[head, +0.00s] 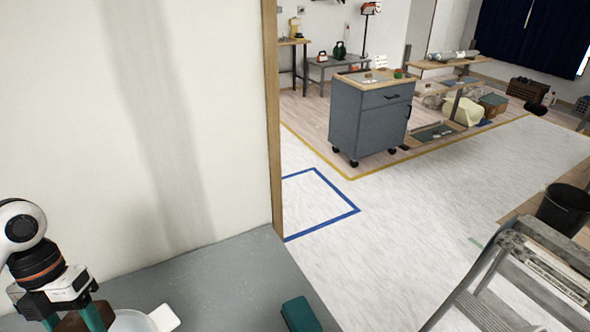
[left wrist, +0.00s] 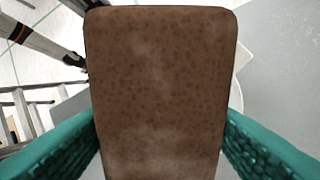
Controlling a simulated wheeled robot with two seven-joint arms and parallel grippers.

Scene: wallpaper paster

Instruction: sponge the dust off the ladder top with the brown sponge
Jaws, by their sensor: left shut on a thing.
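My left gripper (head: 80,318) is at the lower left of the head view, above the grey surface. Its teal fingers are shut on the brown sponge (left wrist: 160,90), which fills the middle of the left wrist view. The sponge is speckled, with paler patches; only a small part (head: 70,322) shows in the head view. The ladder top (head: 545,258) is at the lower right of the head view, far from the sponge. It has greyish marks, but I cannot tell dust from wear. My right gripper is not clearly visible.
A white dish (head: 135,321) and a teal block (head: 300,314) are on the grey surface (head: 225,275). A wall with a wooden edge (head: 271,120) stands behind. A black bucket (head: 565,208) is beyond the ladder. A blue-grey cabinet (head: 368,118) stands farther back; open floor lies between.

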